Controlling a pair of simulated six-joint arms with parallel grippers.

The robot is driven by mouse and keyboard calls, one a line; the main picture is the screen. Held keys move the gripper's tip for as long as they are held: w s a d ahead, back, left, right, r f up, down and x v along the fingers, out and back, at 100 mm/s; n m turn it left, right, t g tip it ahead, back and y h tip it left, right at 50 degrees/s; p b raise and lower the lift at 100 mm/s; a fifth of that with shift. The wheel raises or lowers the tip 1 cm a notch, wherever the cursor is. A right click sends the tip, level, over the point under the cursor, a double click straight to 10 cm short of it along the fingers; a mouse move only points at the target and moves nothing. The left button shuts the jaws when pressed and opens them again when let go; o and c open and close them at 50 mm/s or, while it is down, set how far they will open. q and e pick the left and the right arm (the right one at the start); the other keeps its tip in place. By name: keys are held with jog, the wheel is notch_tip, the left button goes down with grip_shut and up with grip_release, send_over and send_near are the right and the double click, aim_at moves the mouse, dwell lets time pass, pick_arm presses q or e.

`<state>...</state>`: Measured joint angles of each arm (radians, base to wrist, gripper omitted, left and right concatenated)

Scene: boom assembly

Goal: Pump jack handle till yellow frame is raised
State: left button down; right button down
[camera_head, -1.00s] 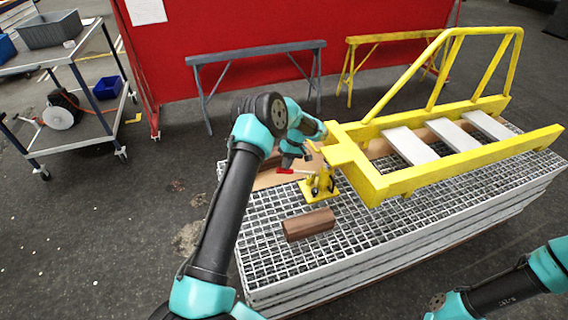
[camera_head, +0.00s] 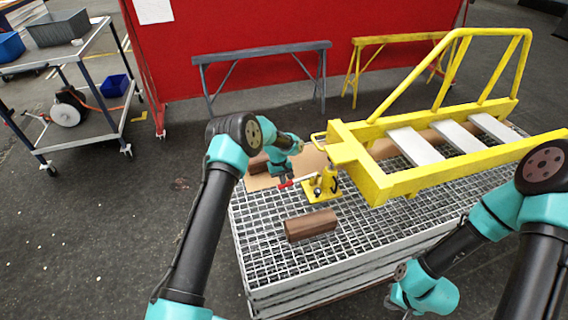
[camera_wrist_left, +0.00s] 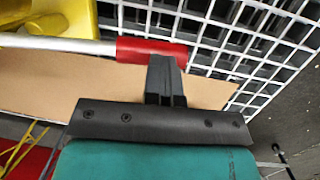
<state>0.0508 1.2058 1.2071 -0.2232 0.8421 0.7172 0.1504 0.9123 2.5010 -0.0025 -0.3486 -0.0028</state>
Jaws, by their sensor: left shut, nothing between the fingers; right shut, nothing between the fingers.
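The yellow frame (camera_head: 372,182) lies over the grating stack, its near end above the small yellow jack (camera_head: 322,187). The jack's handle has a red grip (camera_head: 285,184) pointing left; in the left wrist view the grip (camera_wrist_left: 138,48) is at the end of a grey rod (camera_wrist_left: 60,43). My left gripper (camera_head: 285,178) is shut, its fingertips (camera_wrist_left: 165,62) at the red grip, overlapping its edge rather than clasping it. Whether they touch cannot be told. My right gripper (camera_head: 394,304) is shut and empty, small and dark in front of the stack.
A brown wooden block (camera_head: 311,225) lies on the grating (camera_head: 270,235) in front of the jack. A cardboard sheet (camera_head: 262,182) lies behind the handle. Grey (camera_head: 262,54) and yellow (camera_head: 398,40) trestles stand behind. Open floor lies left of the stack.

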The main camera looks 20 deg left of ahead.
pick_arm(q)
jog(key=shift+s+f, duration=0.1)
jog(key=shift+f, duration=0.5)
jog(key=shift+s+f, duration=0.1)
jog(key=a+v, duration=0.1)
jog(key=v, duration=1.3)
jog(key=shift+r, duration=0.3)
jog(key=shift+s+a, duration=0.1)
